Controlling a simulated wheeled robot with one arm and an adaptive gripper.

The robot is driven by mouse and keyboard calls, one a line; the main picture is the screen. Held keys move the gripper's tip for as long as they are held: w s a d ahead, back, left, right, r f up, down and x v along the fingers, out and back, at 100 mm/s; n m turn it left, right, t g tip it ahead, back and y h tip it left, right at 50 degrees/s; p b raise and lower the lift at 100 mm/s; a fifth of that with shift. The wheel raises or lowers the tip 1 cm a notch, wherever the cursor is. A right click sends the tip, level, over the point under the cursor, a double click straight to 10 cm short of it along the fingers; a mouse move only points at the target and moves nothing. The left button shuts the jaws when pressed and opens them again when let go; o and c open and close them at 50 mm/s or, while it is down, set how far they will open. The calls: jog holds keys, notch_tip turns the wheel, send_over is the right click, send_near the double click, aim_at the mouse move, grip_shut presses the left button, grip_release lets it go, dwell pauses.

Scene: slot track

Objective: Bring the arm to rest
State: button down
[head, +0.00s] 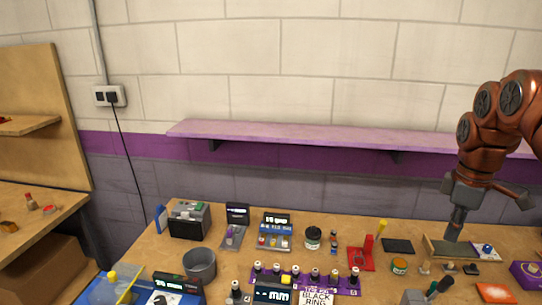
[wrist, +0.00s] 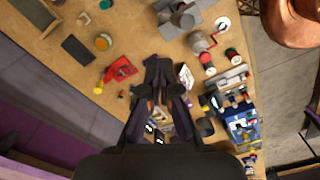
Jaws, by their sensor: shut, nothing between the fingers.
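My copper-coloured arm comes in from the right in the head view. My gripper (head: 453,234) points down over the right part of the workbench (head: 215,284). In the wrist view my gripper (wrist: 158,64) has its two dark fingers together, with nothing held between them. In the head view its tip overlaps a green-topped board (head: 447,250); I cannot tell how far above the board it is.
A red stand (head: 361,257), a dark flat pad (head: 398,246) and an orange-green tin (head: 399,265) lie left of my gripper. A purple box (head: 527,273) sits at the right edge. A pink shelf (head: 300,134) runs along the wall behind. Small items crowd the bench.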

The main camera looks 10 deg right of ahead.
jog(key=s+a+f+m, duration=0.1)
jog(key=s+a+f, duration=0.1)
jog(key=a, duration=0.8)
jog(key=s+a+f+m, duration=0.1)
jog(key=s+a+f, duration=0.1)
jog(key=a, duration=0.7)
jog(key=s+a+f+m+g, duration=0.1)
jog(key=s+a+f+m, duration=0.2)
jog(key=s, duration=0.4)
jog(key=s+a+f+m, duration=0.3)
jog(key=s+a+f, duration=0.2)
jog(key=s+f, duration=0.1)
jog(key=shift+s+a+f+g, duration=0.3)
jog(key=shift+s+g, duration=0.1)
jog(key=shift+s, duration=0.15)
